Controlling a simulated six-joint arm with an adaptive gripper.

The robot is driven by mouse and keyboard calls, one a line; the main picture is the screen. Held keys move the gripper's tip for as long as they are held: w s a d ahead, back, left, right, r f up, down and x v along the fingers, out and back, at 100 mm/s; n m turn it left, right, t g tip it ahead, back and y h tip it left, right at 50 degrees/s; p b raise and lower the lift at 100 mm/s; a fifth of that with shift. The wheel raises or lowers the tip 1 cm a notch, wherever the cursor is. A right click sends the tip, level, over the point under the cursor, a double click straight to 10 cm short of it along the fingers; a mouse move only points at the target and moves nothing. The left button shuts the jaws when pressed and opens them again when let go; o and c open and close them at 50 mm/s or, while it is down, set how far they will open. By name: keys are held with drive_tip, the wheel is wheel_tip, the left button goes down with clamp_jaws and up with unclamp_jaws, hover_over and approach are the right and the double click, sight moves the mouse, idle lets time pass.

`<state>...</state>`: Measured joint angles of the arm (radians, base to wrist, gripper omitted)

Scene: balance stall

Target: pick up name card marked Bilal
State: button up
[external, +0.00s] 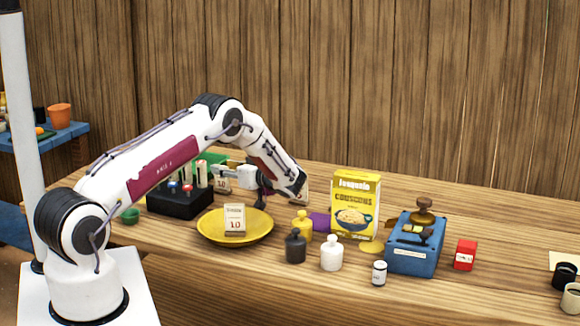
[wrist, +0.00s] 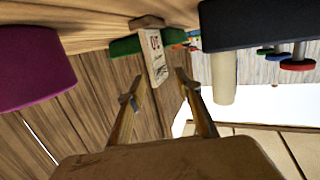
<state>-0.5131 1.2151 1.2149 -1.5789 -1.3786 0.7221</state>
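A small white card (wrist: 153,60) with a red number stands on a wooden foot ahead of my fingertips in the wrist view. The same card seems to show in the external view (external: 222,185), behind the black block. My gripper (wrist: 158,80) is open, with one finger on either side of the line to this card. In the external view my gripper (external: 222,172) points left, low over the table. The name Bilal cannot be read on either card.
A black block (external: 180,203) with upright pegs is close to my gripper; its dark side (wrist: 260,22) shows upper right in the wrist view. Small bottles (external: 331,254), a couscous box (external: 355,205) and a blue box (external: 414,245) stand to the right. The front table edge is mostly clear.

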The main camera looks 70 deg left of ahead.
sight(226, 191)
drive_tip(key=shift+s+a, duration=0.1)
drive_tip(key=shift+a, duration=0.2)
clamp_jaws()
drive_tip(key=shift+r, duration=0.1)
idle(0.4)
wheel_tip(226, 191, up, 10)
idle(0.8)
idle(0.4)
